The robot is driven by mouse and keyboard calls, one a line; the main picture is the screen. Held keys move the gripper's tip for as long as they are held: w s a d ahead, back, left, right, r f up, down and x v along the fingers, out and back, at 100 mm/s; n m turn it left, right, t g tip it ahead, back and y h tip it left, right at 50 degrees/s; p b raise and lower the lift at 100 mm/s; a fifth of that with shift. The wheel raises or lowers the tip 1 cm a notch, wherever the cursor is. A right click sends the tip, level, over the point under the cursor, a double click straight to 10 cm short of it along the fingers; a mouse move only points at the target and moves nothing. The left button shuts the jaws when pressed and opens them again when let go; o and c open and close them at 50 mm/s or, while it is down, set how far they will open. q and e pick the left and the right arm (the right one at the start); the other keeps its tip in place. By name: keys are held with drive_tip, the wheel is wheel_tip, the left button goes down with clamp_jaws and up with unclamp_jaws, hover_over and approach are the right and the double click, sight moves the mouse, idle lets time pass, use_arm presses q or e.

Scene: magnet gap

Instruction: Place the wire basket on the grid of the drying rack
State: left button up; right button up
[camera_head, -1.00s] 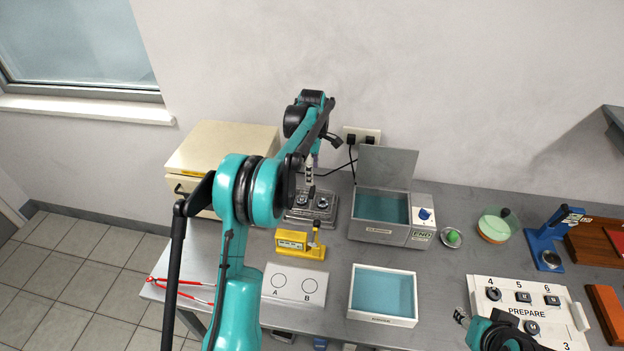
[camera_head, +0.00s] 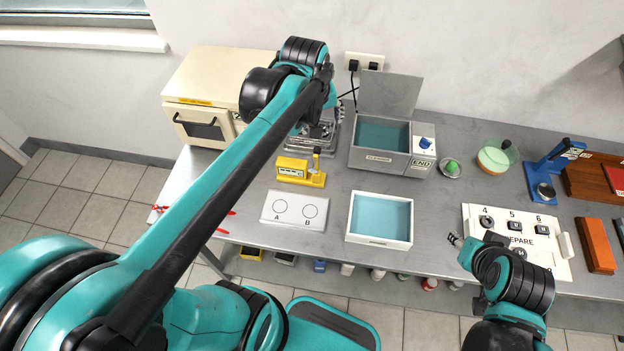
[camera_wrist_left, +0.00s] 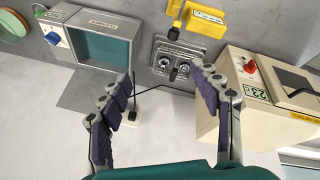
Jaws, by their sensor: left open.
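I cannot make out a wire basket or a drying rack with a grid in either view. My left gripper (camera_wrist_left: 161,74) is open and empty in the left wrist view, its fingers spread above the back of the table. In the head view my left arm hides most of it. Between and beyond its fingertips lies a grey metal plate (camera_wrist_left: 178,58) with two round dials; in the head view it (camera_head: 312,138) is partly hidden by my arm. My right gripper (camera_head: 456,240) is small at the table's front edge, beside the numbered panel; its jaws are unclear.
A lidded grey bath (camera_head: 380,160) stands open with blue liquid. A white tray (camera_head: 379,242), a yellow device (camera_head: 300,173), a white A/B plate (camera_head: 294,211) and a cream oven (camera_head: 207,85) stand around. The numbered panel (camera_head: 540,252) is at right.

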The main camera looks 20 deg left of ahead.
use_arm(q)
drive_tip(key=s+d+f+m+t, duration=0.1)
drive_tip(key=s+d+f+m, duration=0.1)
drive_tip(key=s+m, duration=0.2)
drive_tip(key=s+d+f+m+t, duration=0.1)
drive_tip(key=s+d+f+m, duration=0.1)
drive_tip(key=s, duration=0.7)
drive_tip(key=shift+f+m+t, duration=0.4)
drive_tip(key=shift+f+m, duration=0.45)
drive_tip(key=shift+m, duration=0.15)
